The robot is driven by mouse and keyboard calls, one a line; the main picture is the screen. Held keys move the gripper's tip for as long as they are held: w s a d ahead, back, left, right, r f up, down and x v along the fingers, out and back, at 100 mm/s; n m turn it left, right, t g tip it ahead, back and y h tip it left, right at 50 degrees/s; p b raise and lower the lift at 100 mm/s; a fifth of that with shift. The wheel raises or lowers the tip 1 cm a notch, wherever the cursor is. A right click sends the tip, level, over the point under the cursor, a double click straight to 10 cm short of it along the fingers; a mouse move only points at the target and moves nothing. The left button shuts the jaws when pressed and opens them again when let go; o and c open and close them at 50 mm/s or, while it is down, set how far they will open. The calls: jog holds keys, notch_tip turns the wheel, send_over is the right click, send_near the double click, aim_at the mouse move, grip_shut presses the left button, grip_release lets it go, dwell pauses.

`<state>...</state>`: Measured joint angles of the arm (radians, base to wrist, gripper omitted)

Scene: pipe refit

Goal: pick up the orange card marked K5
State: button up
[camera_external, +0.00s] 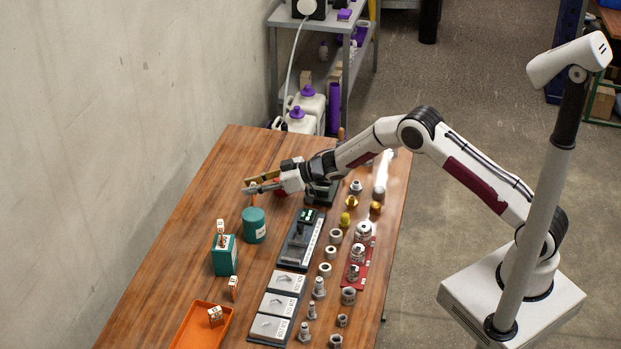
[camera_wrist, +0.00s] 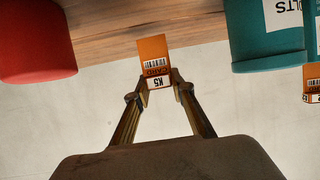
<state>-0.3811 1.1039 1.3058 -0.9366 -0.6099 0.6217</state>
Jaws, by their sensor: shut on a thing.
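The orange card marked K5 (camera_wrist: 155,60) shows in the wrist view, upside down, with a white label and a barcode. My gripper (camera_wrist: 158,86) is shut on the card's white-labelled end, one finger at each side. In the outside view my gripper (camera_external: 247,187) is at the far part of the table, above the teal round container, with a small part of the card (camera_external: 253,186) showing at the fingertips. I cannot tell whether the card touches anything below it.
A teal round container (camera_external: 254,226) and a teal box (camera_external: 224,256) with another card (camera_external: 220,227) stand nearby. A red container (camera_wrist: 35,40) is left in the wrist view. An orange tray (camera_external: 187,330) lies in front. Metal fittings line the table's right side (camera_external: 330,252).

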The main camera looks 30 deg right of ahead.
notch_tip(320, 180, up, 8)
jog(key=shift+f, duration=0.25)
dwell(0.6)
